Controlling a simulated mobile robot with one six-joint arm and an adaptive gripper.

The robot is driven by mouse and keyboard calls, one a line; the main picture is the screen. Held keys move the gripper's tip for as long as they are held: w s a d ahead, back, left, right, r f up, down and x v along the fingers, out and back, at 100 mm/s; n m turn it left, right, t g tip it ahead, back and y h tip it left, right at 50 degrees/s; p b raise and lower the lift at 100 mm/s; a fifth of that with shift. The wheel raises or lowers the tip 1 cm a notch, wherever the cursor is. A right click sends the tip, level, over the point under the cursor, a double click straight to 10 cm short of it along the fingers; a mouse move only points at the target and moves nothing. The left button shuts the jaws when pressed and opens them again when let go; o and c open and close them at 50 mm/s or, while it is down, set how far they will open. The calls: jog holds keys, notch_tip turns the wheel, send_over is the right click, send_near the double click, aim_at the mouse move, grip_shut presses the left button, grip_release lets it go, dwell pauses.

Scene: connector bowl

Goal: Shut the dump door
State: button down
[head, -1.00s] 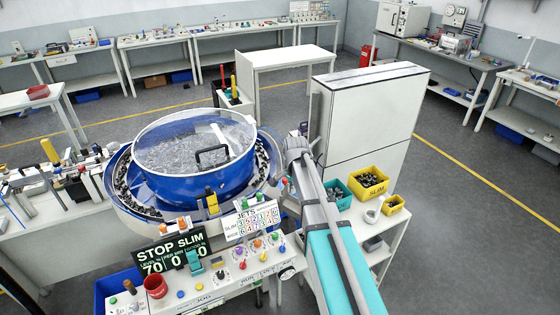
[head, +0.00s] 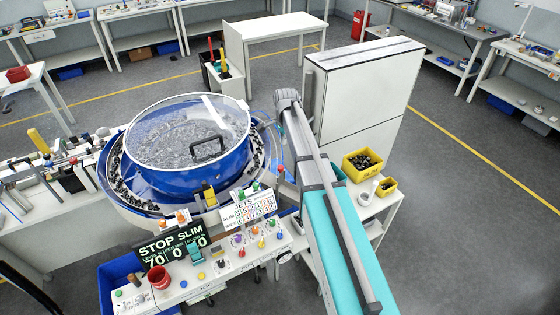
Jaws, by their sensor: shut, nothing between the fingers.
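The blue connector bowl (head: 187,175) stands at the left centre in the head view under a clear lid with a black handle (head: 208,149). Many small connectors lie inside and dark ones line its outer track. I cannot make out a dump door for certain, nor whether one is open. The control panel (head: 222,267) in front carries knobs, buttons and a dark display (head: 172,248) reading "STOP SLIM". My gripper is not in view.
A blue bin (head: 112,290) stands front left. Grey floor is open at right.

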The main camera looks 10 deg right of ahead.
jog(key=shift+f, duration=0.15)
jog(key=b, duration=1.4)
send_over(281, 173)
notch_tip(281, 173, down, 14)
jog(key=shift+r, duration=0.2)
jog(key=shift+f, duration=0.1)
notch_tip(281, 173, down, 5)
jog(key=b, duration=0.5)
jog(key=shift+f, duration=0.1)
jog(key=shift+s+b, duration=0.2)
jog(key=shift+b, duration=0.1)
jog(key=shift+s, duration=0.1)
dwell(0.4)
